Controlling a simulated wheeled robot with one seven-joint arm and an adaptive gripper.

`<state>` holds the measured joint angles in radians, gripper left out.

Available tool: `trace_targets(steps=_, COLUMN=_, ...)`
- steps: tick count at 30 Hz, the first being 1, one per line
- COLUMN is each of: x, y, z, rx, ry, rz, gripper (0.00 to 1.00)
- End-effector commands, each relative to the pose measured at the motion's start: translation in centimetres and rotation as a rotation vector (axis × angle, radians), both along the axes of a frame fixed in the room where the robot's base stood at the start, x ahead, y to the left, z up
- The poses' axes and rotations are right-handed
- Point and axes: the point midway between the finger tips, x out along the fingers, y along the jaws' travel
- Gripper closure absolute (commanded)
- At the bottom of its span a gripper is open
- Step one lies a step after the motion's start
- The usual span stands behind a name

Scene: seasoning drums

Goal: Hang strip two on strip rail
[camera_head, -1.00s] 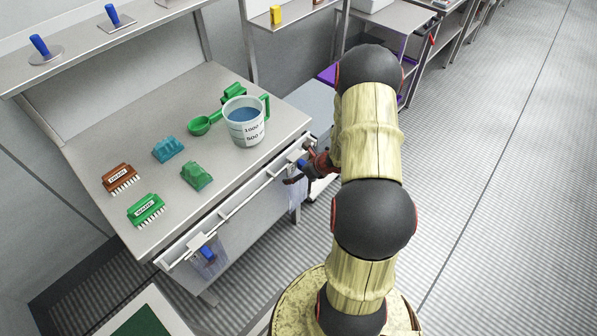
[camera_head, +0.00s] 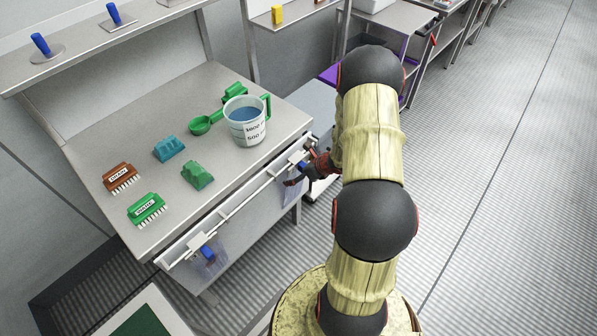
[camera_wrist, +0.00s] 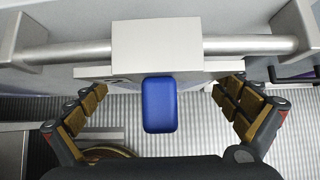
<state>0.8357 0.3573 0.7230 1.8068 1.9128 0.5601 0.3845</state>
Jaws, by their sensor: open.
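The strip rail (camera_head: 240,205) is a metal bar along the front of the steel table. It also shows across the top of the wrist view (camera_wrist: 75,52). A strip with a white hook (camera_wrist: 157,45) and a blue grip block (camera_wrist: 159,104) hangs on the rail at its right end; a dark mark, partly hidden, shows on its plate. In the head view its clear sheet (camera_head: 288,194) hangs beneath, partly behind my gripper (camera_head: 303,180). My gripper (camera_wrist: 160,98) is open, its fingers on either side of the blue block and apart from it. Another strip (camera_head: 207,252) hangs near the rail's left end.
On the table (camera_head: 225,85) stand a measuring jug (camera_head: 245,125), a green scoop (camera_head: 203,125), a brown brush (camera_head: 120,177), a green brush (camera_head: 147,209) and small teal and green blocks. Open floor (camera_head: 480,200) lies to the right.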

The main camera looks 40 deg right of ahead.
Motion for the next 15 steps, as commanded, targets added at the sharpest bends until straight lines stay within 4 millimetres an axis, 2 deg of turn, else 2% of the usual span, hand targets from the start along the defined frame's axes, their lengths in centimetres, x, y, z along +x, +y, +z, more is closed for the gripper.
trace_targets(steps=5, x=-1.1, y=-0.3, z=1.5, rx=-0.004, ry=-0.002, rz=-0.002, gripper=0.0)
trace_targets(steps=15, x=-5.3, y=-0.6, z=6.8, rx=-0.003, ry=-0.004, rz=-0.003, gripper=0.0)
